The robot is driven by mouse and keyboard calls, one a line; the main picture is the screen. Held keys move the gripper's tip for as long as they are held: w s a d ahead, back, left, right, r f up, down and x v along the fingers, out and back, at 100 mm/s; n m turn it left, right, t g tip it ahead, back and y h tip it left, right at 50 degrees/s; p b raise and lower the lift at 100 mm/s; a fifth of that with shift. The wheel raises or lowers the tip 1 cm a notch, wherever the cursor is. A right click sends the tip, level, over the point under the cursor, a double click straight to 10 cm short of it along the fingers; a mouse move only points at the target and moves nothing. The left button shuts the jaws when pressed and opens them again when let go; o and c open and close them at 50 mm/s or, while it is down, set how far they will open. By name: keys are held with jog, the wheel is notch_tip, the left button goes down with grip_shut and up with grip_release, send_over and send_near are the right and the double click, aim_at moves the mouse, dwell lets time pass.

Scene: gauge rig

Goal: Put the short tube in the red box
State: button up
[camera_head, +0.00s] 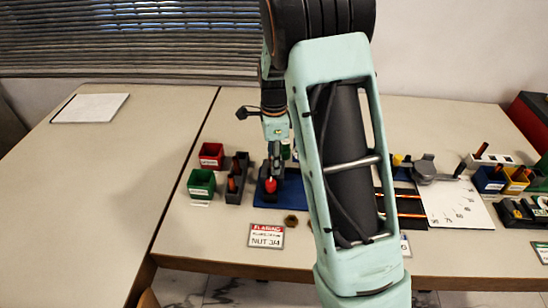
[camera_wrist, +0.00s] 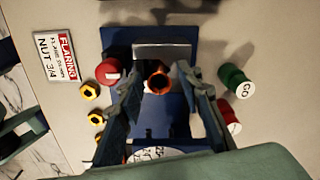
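The red box (camera_head: 211,150) is a small open bin at the left of the tabletop, behind the green one. My gripper (camera_wrist: 160,77) is to the right of it, low over a blue mat (camera_head: 262,197). In the wrist view a copper tube (camera_wrist: 158,83) shows end-on between my two fingers, with a gap on each side, so the gripper looks open around it. Its length cannot be told. More copper tubes stand in a dark rack (camera_head: 237,190) between the boxes and my gripper. The red box is outside the wrist view.
A green box (camera_head: 201,184) stands in front of the red one. A red gauge (camera_wrist: 108,70), a green GO gauge (camera_wrist: 235,79) and several brass nuts (camera_wrist: 89,91) surround my gripper. A placard (camera_head: 266,236) lies near the front edge. The left tabletop is mostly clear.

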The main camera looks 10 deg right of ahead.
grip_shut()
jog(key=shift+s, duration=0.2)
dwell(0.3)
jog(key=shift+o, duration=0.6)
grip_release()
notch_tip(320, 180, up, 12)
jog(key=shift+r, duration=0.1)
